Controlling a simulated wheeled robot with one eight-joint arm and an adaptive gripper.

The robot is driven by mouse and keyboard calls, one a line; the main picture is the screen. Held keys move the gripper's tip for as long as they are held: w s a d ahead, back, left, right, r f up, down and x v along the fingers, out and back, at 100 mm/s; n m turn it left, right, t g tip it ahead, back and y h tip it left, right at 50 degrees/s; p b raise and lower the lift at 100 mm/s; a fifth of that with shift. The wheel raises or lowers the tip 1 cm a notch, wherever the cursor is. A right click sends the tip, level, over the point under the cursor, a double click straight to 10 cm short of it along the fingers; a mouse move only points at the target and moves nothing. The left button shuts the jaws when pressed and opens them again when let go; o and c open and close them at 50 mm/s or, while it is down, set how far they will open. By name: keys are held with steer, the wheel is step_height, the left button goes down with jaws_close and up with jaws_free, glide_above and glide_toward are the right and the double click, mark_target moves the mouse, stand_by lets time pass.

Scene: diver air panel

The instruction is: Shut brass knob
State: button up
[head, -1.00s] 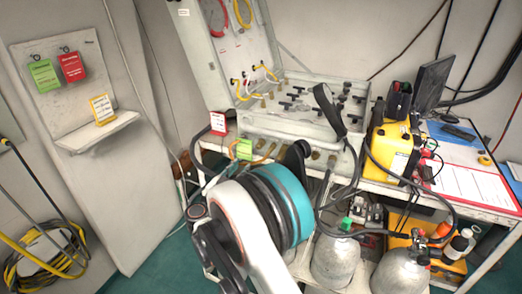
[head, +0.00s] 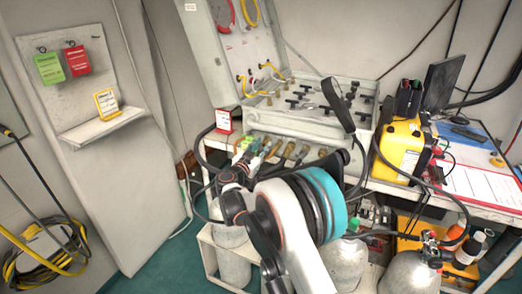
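The air panel (head: 352,83) is an open grey case on the bench with its lid raised. Several brass fittings or knobs (head: 289,153) stick out along its front edge, and smaller brass ones show on its deck. I cannot tell which one is the task's brass knob, or whether it is shut. My gripper (head: 236,168) is at the end of the dark wrist, near the left end of the panel's front. It is small and partly covered by my own arm. I cannot tell its finger opening or whether it touches a knob.
A green tag (head: 242,144) hangs at the panel's front left, near a small red-and-white card (head: 223,121). A yellow case (head: 398,146) is to the right. Gas cylinders (head: 410,272) stand below.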

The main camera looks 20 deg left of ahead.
jaws_close()
steer(key=shift+m, duration=0.5)
steer(key=m, duration=0.6)
steer(key=shift+m, duration=0.3)
steer(key=m, duration=0.6)
steer(key=shift+d+p, duration=0.1)
steer(key=shift+p, duration=0.3)
steer(key=shift+m, duration=0.3)
